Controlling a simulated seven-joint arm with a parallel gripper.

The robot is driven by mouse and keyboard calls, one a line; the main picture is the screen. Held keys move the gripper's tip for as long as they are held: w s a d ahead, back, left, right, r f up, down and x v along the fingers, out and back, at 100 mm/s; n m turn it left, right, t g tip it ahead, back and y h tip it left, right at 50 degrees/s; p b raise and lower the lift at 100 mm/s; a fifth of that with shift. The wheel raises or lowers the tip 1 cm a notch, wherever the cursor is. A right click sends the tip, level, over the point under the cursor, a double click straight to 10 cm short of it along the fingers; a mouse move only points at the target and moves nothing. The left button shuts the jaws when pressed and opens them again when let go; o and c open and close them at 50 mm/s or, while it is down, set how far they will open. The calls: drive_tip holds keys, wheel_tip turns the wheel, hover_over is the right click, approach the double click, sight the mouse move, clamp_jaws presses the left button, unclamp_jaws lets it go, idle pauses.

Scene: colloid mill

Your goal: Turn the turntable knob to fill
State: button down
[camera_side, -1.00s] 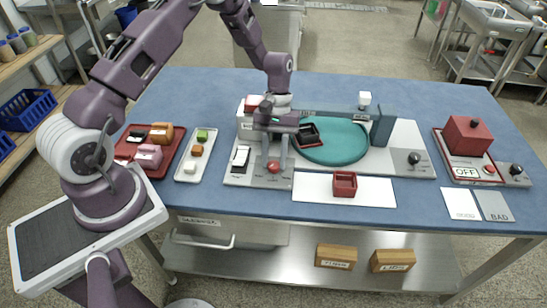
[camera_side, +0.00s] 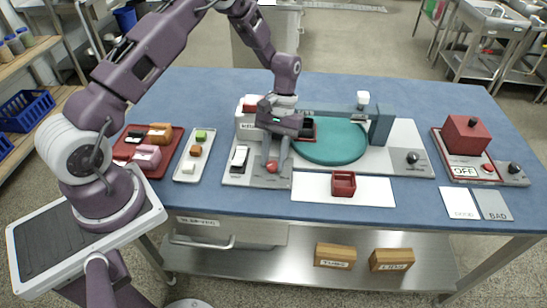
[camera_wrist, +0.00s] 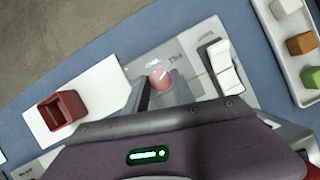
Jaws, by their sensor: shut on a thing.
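The turntable (camera_side: 335,143) is a round teal disc on a light grey base plate. A red knob (camera_wrist: 158,78) sits at the front left of that plate, with small lettering beside it that looks like "Fill" in the wrist view. In the side view the knob (camera_side: 271,167) is partly covered by my fingers. My gripper (camera_side: 270,157) points down over the knob; in the wrist view its fingers (camera_wrist: 159,88) stand on either side of the knob and are closed on it. The knob's exact pointing direction is hidden.
A white rocker switch (camera_wrist: 222,67) stands beside the knob. A dark, red-rimmed container (camera_side: 308,129) is on the disc's left edge. A red open box (camera_side: 343,183) sits on a white mat in front. A black knob (camera_side: 413,157) is on the plate's right end.

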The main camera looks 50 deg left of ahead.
drive_tip(key=c, duration=1.1)
unclamp_jaws()
drive_tip(key=shift+o, duration=0.2)
drive_tip(key=v, duration=0.6)
drive_tip(key=shift+f, duration=0.1)
drive_tip(key=s+d+r+m+t+y, duration=0.15)
drive_tip(key=s+r, duration=0.25)
drive_tip(key=r, duration=0.6)
drive_tip(key=s+d+r+m+t, duration=0.1)
drive_tip(key=s+r+t, duration=0.2)
drive_tip(key=r, duration=0.7)
drive_tip(key=s+d+r+m+t, duration=0.1)
drive_tip(key=s+r+t, duration=0.1)
drive_tip(key=s, duration=0.6)
drive_tip(key=s+d+r+m+t, duration=0.1)
drive_tip(key=s+r+m+t, duration=0.1)
drive_tip(key=s, duration=0.7)
drive_tip(key=shift+s+d+r+t+y, duration=0.2)
drive_tip(key=shift+s+r+t+y, duration=0.15)
drive_tip(key=shift+r+t, duration=0.1)
